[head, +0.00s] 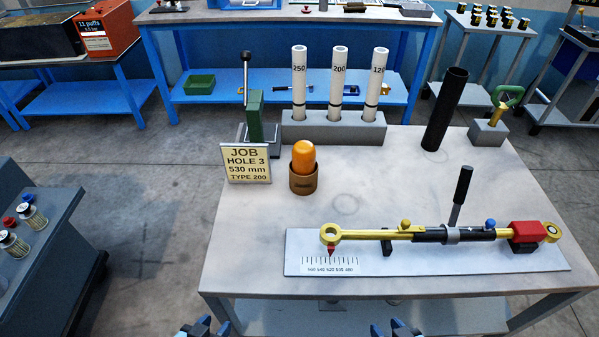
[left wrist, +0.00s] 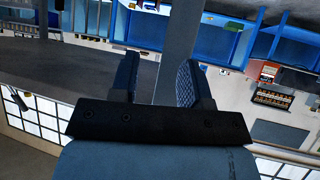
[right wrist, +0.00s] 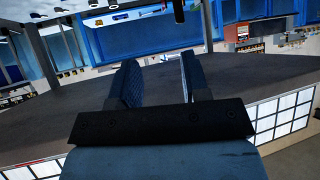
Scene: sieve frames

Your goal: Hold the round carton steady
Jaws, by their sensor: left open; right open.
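A short brown round holder (head: 303,184) stands upright on the grey table, left of centre, in the head view. It looks like the round carton. An orange rounded piece (head: 303,154) sits in its top; its lower part is hidden. My left gripper (head: 204,328) is at the bottom edge of the head view, in front of the table, apart from the holder. Its open, empty fingers show in the left wrist view (left wrist: 160,82). My right gripper (head: 391,329) is also at the bottom edge, open, with empty fingers in the right wrist view (right wrist: 158,82).
A job sign (head: 246,163) stands left of the holder. Behind are a grey rack (head: 333,132) with three white tubes and a black tube (head: 445,110). A yellow-and-black tool (head: 440,234) lies over a scale plate (head: 420,262) in front. Bare tabletop lies right of the holder.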

